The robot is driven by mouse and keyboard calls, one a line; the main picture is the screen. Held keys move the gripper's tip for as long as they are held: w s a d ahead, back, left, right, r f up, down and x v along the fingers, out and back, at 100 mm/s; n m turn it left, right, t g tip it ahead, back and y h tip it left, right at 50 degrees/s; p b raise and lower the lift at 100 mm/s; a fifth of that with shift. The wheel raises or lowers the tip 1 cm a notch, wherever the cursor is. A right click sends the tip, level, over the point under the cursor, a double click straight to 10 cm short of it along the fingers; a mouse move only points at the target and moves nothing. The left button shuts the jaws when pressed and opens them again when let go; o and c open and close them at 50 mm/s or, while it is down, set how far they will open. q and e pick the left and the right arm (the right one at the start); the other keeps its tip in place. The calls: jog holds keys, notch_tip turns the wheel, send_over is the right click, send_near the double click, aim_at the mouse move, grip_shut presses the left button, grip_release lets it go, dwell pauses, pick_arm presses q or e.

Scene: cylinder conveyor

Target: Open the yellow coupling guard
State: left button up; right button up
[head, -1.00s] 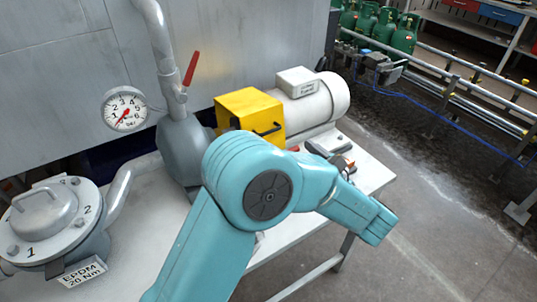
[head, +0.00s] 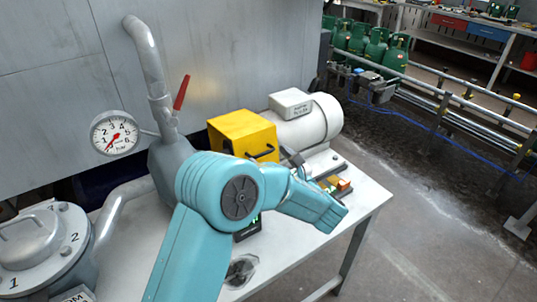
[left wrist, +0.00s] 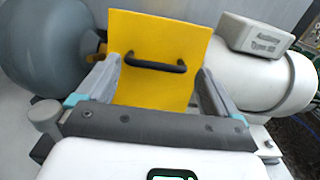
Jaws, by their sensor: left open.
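The yellow coupling guard (head: 240,130) sits closed like a box between the grey pump (head: 165,165) and the white motor (head: 305,120). Its black handle (head: 262,154) is on the front face; it also shows level across the yellow face in the left wrist view (left wrist: 154,65). My left gripper (left wrist: 157,80) is open, with one grey finger on each side of the guard's face and the handle between them. I cannot tell how far the fingertips are from the handle. In the head view my teal arm hides part of the bench. My right gripper is not in view.
A pressure gauge (head: 114,133) and a red lever (head: 181,92) stand left of the guard. A lidded grey vessel (head: 40,250) is at lower left. Green gas cylinders (head: 375,48) stand at the back.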

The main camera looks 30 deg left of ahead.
pick_arm(q)
jog(key=shift+x, duration=0.8)
jog(key=shift+s+r, duration=0.1)
